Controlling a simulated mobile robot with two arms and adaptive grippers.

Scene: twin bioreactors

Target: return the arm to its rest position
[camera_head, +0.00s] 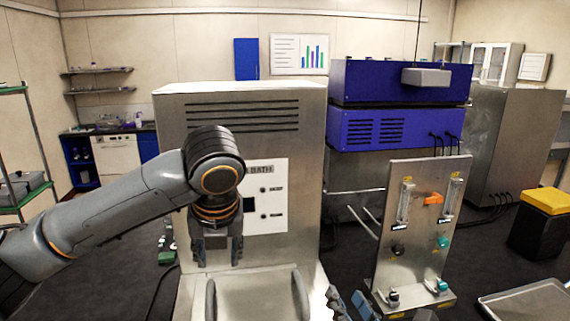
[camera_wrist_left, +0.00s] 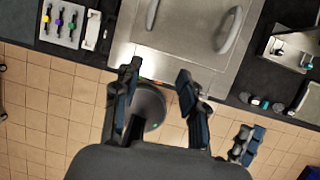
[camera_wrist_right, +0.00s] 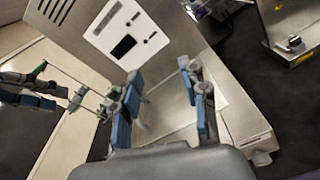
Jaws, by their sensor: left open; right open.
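My left arm (camera_head: 110,215) reaches in from the left in the head view. Its gripper (camera_head: 219,258) hangs pointing down in front of the bath's control panel (camera_head: 266,197), above the metal lid with two handles (camera_head: 258,296). In the left wrist view the left gripper (camera_wrist_left: 160,85) is open and empty, its fingers near the lid's edge. My right gripper (camera_head: 348,304) shows only partly at the bottom of the head view. In the right wrist view the right gripper (camera_wrist_right: 160,80) is open and empty, over the metal surface below the panel.
The steel bath housing (camera_head: 240,105) stands close behind the left gripper. A metal stand with valves (camera_head: 420,230) and a blue unit (camera_head: 400,80) are to its right. A tray (camera_head: 530,302) and a yellow-lidded black bin (camera_head: 540,225) sit at far right.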

